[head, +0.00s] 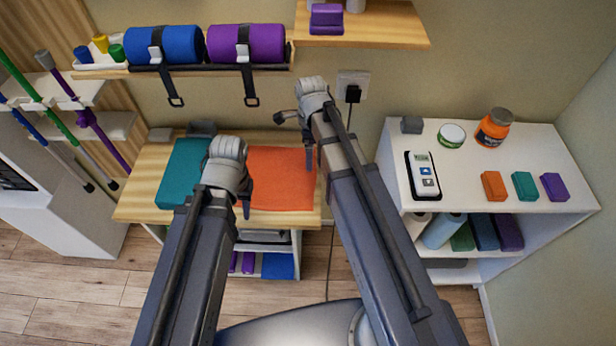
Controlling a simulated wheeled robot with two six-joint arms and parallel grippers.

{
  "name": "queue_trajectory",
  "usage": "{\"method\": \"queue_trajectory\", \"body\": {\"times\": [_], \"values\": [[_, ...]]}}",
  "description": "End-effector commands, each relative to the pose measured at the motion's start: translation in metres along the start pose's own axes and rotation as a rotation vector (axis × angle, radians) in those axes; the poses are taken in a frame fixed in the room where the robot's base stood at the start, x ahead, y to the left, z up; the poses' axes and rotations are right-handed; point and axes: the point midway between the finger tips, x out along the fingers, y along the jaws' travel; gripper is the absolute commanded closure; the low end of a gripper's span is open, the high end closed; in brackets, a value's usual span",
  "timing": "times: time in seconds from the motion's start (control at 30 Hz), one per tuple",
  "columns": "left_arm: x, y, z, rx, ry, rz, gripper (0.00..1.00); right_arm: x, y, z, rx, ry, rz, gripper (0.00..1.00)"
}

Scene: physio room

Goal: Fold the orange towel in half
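The orange towel (282,182) lies flat on the wooden top of a low bench (148,190), on its right part. My arms cover some of its left side and its right edge. My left gripper (246,205) is over the towel's left part, with a dark finger pointing down. My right gripper (300,140) is above the towel's far right corner, its dark fingers partly hidden by its own wrist. I cannot tell whether either gripper touches the cloth, or how far apart the fingers are.
A teal cloth (182,172) lies left of the towel, and a grey item (202,128) sits behind. A wall shelf with blue (166,44) and purple (246,43) rolls has straps hanging above the bench. A white shelf unit (465,190) stands at the right.

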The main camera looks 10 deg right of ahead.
Motion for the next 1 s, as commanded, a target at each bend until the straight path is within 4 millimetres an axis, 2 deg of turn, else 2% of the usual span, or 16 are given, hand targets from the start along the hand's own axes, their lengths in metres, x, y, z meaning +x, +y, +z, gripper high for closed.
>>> {"method": "queue_trajectory", "body": {"times": [0.17,0.37,1.0], "values": [[0.002,0.000,0.000,0.000,0.000,0.000,0.62,0.002,0.000,0.000,0.000,0.000,0.000,0.00],[0.015,0.001,-0.001,0.000,0.000,0.000,0.62,0.015,0.000,0.000,-0.002,0.000,0.000,0.00],[0.096,0.009,-0.006,0.000,0.000,0.000,0.62,0.096,0.000,0.000,-0.003,0.000,0.000,0.00]]}}
